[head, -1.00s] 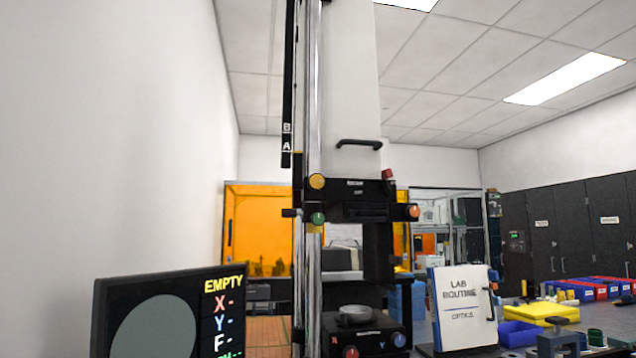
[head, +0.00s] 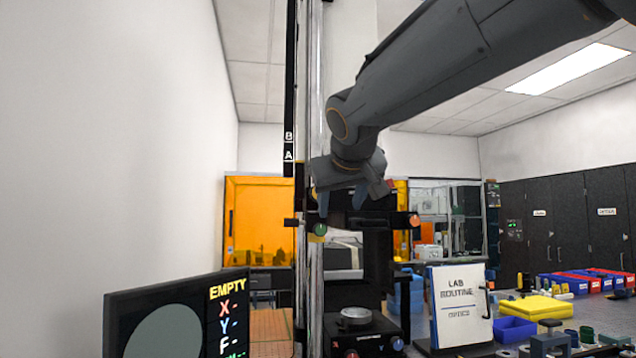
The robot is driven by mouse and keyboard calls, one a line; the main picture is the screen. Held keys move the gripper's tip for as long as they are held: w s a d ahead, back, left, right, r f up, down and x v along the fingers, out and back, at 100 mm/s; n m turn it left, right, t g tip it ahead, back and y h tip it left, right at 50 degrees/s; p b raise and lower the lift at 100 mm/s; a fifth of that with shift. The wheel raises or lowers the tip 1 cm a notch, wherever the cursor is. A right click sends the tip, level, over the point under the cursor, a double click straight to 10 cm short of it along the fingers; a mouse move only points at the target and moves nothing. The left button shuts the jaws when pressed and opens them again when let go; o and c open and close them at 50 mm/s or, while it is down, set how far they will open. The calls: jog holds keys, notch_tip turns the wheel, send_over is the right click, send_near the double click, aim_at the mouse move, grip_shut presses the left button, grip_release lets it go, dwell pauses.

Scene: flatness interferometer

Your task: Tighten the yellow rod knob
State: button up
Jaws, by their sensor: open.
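My gripper (head: 342,204) hangs in front of the upper carriage of the interferometer column. Its two dark fingers point down, spread apart, with nothing seen between them. The yellow rod knob is not visible now; my gripper covers the upper left of the carriage, where it sat. The green knob (head: 320,229) shows just below the left finger. The orange knob (head: 415,220) sticks out at the carriage's right end. The polished rod (head: 317,80) rises at the left of the column. I cannot tell whether a finger touches the carriage.
A monitor (head: 175,315) reading EMPTY stands at the lower left. A round part (head: 356,317) sits on the lower stage, with a red knob (head: 351,354) below. A white "Lab Routine" board (head: 461,305) and a blue bin (head: 515,330) stand to the right.

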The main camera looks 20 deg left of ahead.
jog(key=s+a+r+y, duration=0.1)
jog(key=s+a+r, duration=0.15)
jog(key=r, duration=0.35)
jog(key=r+p+x, duration=0.1)
jog(key=p+x, duration=0.2)
jog(key=x, duration=0.5)
jog(key=shift+w+a+t, duration=0.3)
jog(key=shift+a+t, duration=0.05)
jog(key=shift+t, duration=0.05)
jog(key=shift+n, duration=0.3)
jog(key=c, duration=1)
